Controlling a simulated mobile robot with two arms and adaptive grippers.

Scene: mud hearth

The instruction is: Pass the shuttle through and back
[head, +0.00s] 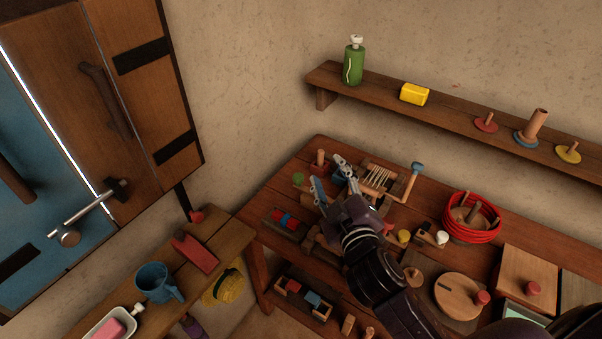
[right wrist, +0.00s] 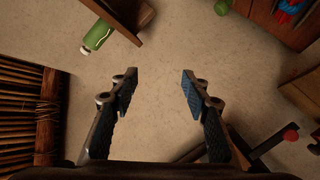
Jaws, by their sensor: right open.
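A small wooden frame strung with pale threads (head: 378,178), which looks like a loom, lies on the workbench (head: 285,195) near its back edge. A large slatted or threaded wooden frame (right wrist: 22,110) at the left of the right wrist view may be the same thing. My right gripper (head: 332,177) is open over the bench, just left of the threaded frame. In the right wrist view its two fingers (right wrist: 158,92) stand wide apart with nothing between them. I cannot make out a shuttle for certain. My left gripper is not in view.
A tray of red and blue blocks (head: 284,222), a red cord coil (head: 472,217) and a round wooden lid (head: 460,296) crowd the bench. A wall shelf (head: 450,118) above holds a green bottle (head: 353,64) and yellow block (head: 414,94). A lower bench holds a blue mug (head: 156,282).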

